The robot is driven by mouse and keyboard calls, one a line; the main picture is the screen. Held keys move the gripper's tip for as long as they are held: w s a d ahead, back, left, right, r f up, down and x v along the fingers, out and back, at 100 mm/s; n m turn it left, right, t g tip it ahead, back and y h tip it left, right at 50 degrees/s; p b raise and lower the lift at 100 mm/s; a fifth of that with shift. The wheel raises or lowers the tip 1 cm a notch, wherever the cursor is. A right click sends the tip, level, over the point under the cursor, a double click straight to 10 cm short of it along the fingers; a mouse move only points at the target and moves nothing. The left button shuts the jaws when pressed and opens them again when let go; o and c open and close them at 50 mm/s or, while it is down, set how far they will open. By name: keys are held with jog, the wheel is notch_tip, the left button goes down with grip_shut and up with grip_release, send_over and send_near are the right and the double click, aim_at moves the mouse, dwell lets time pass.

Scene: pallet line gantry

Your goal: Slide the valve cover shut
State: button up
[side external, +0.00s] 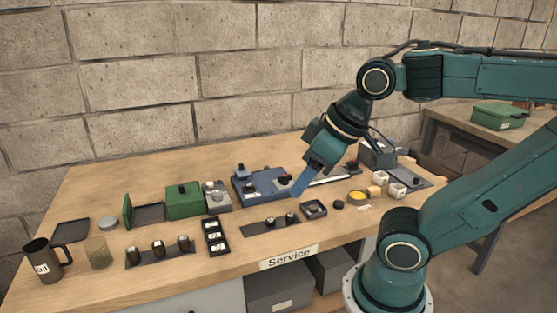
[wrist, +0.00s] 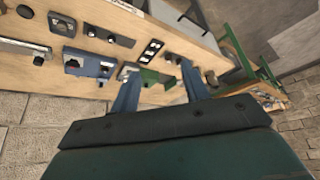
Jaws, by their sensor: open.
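A blue plate (side external: 243,196) with small knobs and a dark block lies at the back middle of the bench; it also shows in the wrist view (wrist: 85,60). A green box (side external: 184,203) and a small grey box (side external: 219,196) stand to its left. None is clearly marked as the valve cover, and I cannot tell which part slides. My gripper (side external: 299,187) hangs over the plate's right end in the side view, pointing down and left. In the wrist view its blue fingers (wrist: 158,90) are spread with nothing held, and the green box (wrist: 157,78) shows between them.
A black tray with white cells (side external: 213,252), a dark strip with knobs (side external: 255,229) and a square black tray (side external: 321,211) lie in front. A mug (side external: 40,265) and a glass (side external: 97,258) stand at left. Small white cups (side external: 396,190) stand at right.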

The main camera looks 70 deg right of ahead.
jog(key=w+d+r, duration=0.1)
jog(key=w, duration=0.2)
jog(key=w+d+r+m, duration=0.1)
jog(key=w+d, duration=0.1)
jog(key=w, duration=0.1)
jog(key=w+d+r+m+h, duration=0.1)
jog(key=w, duration=0.2)
jog(key=shift+w+d+r, duration=0.1)
jog(key=shift+w+d, duration=0.05)
jog(key=shift+c, duration=0.4)
jog(key=m+g+h, duration=0.2)
jog(key=m, duration=0.5)
send_over(241, 164)
jog(key=s+a, duration=0.4)
notch_tip(241, 164, down, 12)
jog(key=shift+r, duration=0.25)
jog(key=shift+d+f, duration=0.15)
jog(key=x, duration=1.3)
jog(key=shift+s+d+f, duration=0.15)
jog(key=shift+f, duration=0.1)
